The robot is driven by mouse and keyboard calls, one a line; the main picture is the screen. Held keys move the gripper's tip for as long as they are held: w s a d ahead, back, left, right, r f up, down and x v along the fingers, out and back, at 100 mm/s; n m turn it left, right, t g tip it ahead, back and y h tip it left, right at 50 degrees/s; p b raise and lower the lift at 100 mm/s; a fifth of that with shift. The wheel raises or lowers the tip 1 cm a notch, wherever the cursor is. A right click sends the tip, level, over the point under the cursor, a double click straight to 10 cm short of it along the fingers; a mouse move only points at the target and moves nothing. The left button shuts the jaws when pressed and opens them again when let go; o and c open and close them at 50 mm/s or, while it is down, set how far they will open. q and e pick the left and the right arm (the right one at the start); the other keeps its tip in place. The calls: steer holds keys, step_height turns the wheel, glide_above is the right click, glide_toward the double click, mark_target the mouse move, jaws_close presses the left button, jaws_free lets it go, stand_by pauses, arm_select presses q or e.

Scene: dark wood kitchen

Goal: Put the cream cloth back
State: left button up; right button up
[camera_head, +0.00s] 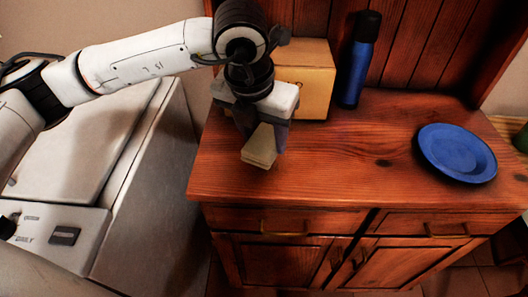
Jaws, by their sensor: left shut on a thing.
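The cream cloth (259,148) is a small pale folded piece hanging from my left gripper (261,125). My left gripper points down and is shut on the cloth, over the left part of the wooden cabinet top (330,165). I cannot tell whether the cloth's lower edge touches the wood. The gripper hides the cloth's upper part. My right gripper is not in view.
A cardboard box (312,80) stands close behind my left gripper. A blue bottle (357,62) stands right of the box, and a blue plate (456,153) lies at the right. The middle of the top is clear. A white appliance (85,170) stands left of the cabinet.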

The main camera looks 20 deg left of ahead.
mark_target(264, 151)
arm_select(q)
steer(key=shift+f, duration=2.35)
steer(key=shift+f, duration=0.2)
steer(key=o, duration=1)
steer(key=shift+r, duration=0.1)
steer(key=shift+r, duration=0.25)
steer(key=v, duration=1.2)
steer(key=shift+s+f, duration=0.1)
